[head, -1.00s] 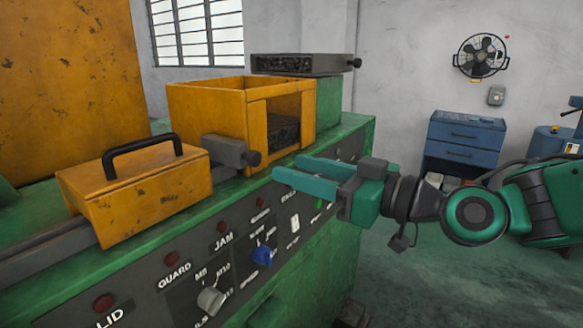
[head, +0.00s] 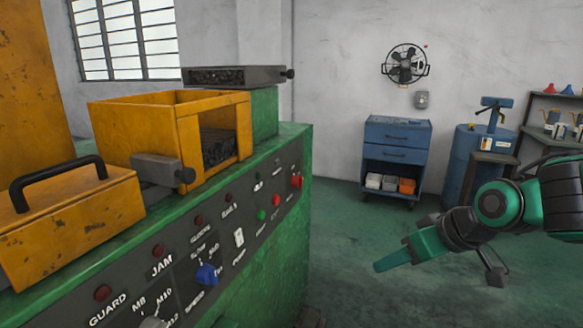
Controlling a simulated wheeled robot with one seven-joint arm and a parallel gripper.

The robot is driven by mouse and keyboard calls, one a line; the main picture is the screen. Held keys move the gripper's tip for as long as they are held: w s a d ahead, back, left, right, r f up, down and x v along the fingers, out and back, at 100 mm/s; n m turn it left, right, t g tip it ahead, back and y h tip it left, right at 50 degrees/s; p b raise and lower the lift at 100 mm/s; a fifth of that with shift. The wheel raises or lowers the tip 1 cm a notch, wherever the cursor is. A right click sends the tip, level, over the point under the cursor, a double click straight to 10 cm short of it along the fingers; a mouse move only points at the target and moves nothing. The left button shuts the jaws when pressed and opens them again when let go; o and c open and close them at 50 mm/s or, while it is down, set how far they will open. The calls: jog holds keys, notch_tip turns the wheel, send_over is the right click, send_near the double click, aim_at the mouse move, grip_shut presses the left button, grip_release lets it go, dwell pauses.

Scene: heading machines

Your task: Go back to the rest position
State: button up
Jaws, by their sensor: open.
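My gripper (head: 396,259) is at the lower right in the head view, held out over the floor, clear of the green machine (head: 290,230) on the left. Its green fingers point left and slightly down, seen nearly edge-on. It holds nothing that I can see. My arm reaches in from the right edge.
The machine carries an open-topped yellow box (head: 160,118), a yellow lid with black handle (head: 70,220) and a control panel with a blue knob (head: 207,274). A blue cabinet (head: 396,145) and a blue drum (head: 462,165) stand behind. Open floor lies between.

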jog(key=s+d+f+m+g+h, duration=0.2)
jog(key=s+d+m, duration=0.3)
jog(key=s+d, duration=0.4)
jog(key=s+d+f+m+g+h, duration=0.2)
jog(key=s+d+m+g, duration=0.2)
jog(key=s+d, duration=0.6)
jog(key=shift+s+m+g, duration=0.3)
jog(key=shift+s+m, duration=0.8)
jog(key=shift+s, duration=0.15)
jog(key=shift+d, duration=0.1)
jog(key=shift+w+f, duration=0.3)
jog(key=shift+w, duration=0.35)
jog(key=shift+c, duration=1.4)
jog(key=shift+d, duration=0.1)
